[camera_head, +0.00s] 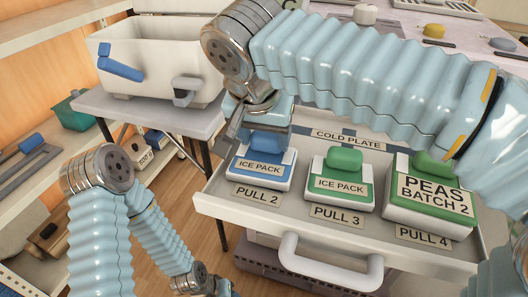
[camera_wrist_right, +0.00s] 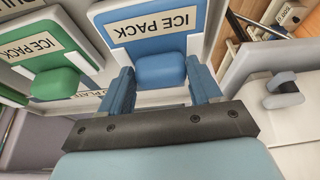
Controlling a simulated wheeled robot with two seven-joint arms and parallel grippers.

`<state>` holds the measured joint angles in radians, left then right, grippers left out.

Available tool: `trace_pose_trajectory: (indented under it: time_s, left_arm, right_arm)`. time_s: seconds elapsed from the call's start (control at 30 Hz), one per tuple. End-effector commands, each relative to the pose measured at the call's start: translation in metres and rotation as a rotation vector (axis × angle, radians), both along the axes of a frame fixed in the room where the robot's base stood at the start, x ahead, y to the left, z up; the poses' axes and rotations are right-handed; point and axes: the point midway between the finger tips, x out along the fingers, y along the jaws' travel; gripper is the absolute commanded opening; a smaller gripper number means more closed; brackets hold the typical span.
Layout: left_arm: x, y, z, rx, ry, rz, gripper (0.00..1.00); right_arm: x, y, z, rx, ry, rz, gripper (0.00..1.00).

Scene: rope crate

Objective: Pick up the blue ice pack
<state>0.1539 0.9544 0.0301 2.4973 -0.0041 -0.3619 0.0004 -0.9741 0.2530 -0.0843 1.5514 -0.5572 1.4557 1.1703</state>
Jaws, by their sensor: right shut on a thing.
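The blue ice pack (camera_head: 246,180) stands at the left end of the open drawer, by the label PULL 2. It has a white body, a blue front with an ICE PACK label and a blue grip block on top. My right gripper (camera_head: 264,136) has come down over it and is shut on the grip block. In the right wrist view the two blue fingers of the gripper (camera_wrist_right: 162,84) lie on either side of the block of the ice pack (camera_wrist_right: 160,40). The pack appears to sit in the drawer. My left gripper is out of view, only its arm shows.
A green ice pack (camera_head: 343,190) stands close to the right, then a green PEAS BATCH 2 pack (camera_head: 430,200). The drawer (camera_head: 300,224) has a white handle (camera_head: 330,265). A white crate (camera_head: 150,60) with blue and grey latches stands on a table at the back left.

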Motion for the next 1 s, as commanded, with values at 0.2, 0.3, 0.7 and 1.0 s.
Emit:
trace_pose_trajectory:
  time_s: [0.2,0.3,0.7,1.0]
  left_arm:
    - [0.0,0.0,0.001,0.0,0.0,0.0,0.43]
    - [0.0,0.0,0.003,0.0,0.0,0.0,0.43]
    - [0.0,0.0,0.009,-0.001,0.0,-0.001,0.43]
    - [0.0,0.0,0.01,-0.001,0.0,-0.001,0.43]
  right_arm:
    - [0.0,0.0,0.008,0.003,-0.003,0.0,0.21]
    - [0.0,0.0,0.02,0.003,-0.003,0.001,0.21]
    - [-0.005,-0.073,0.101,0.005,-0.003,-0.005,0.21]
    - [-0.01,-0.13,0.126,0.001,-0.001,-0.001,0.21]
